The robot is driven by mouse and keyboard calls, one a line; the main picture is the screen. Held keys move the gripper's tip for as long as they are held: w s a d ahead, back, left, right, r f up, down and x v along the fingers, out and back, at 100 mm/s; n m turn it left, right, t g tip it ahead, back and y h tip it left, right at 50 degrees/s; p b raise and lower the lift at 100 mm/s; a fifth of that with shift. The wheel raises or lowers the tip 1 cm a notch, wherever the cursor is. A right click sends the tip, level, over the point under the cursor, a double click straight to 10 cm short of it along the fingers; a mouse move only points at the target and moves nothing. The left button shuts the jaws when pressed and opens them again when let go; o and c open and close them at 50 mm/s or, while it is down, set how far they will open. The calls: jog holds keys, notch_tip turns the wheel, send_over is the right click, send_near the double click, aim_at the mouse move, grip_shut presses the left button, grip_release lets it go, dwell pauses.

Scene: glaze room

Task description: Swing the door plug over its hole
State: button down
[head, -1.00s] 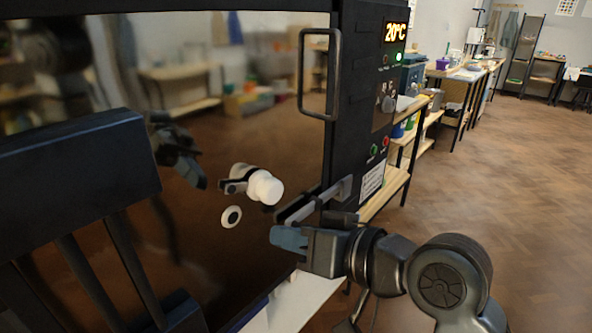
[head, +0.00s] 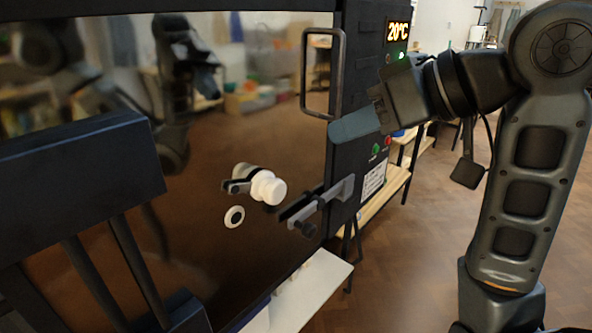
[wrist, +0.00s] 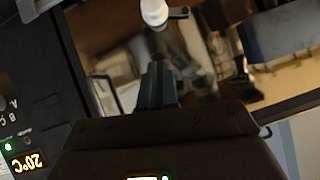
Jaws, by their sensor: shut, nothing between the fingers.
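The white door plug (head: 268,188) sits on a short dark pivot arm on the glossy dark kiln door. It also shows at the top of the wrist view (wrist: 154,12). The hole (head: 234,217), a pale ring with a dark centre, lies just below and left of the plug and is uncovered. My gripper (head: 340,128) is shut and empty, its blue-grey fingers pointing left. In the head view it is above and right of the plug, apart from it. The shut fingers also show in the wrist view (wrist: 157,85).
The door handle (head: 322,72) stands out just above and left of my fingertips. A grey door latch (head: 318,203) juts out right of the plug. The control panel (head: 385,155) is behind my gripper. A dark boxy frame (head: 75,170) fills the left foreground.

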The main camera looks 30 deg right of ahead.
jog(key=shift+s+d, duration=0.1)
dwell(0.3)
jog(key=b, duration=0.3)
send_near(270, 179)
jog(key=w+a, duration=0.1)
jog(key=w, duration=0.2)
jog(key=shift+w+a+f, duration=0.2)
jog(key=shift+f, duration=0.45)
jog(key=shift+w+a+f, duration=0.15)
jog(key=shift+a+f, duration=0.05)
jog(key=shift+f, duration=0.45)
jog(key=shift+w+p, duration=0.1)
jog(key=shift+p, duration=0.2)
jog(key=shift+f+y, duration=0.1)
jog(key=shift+y, duration=0.2)
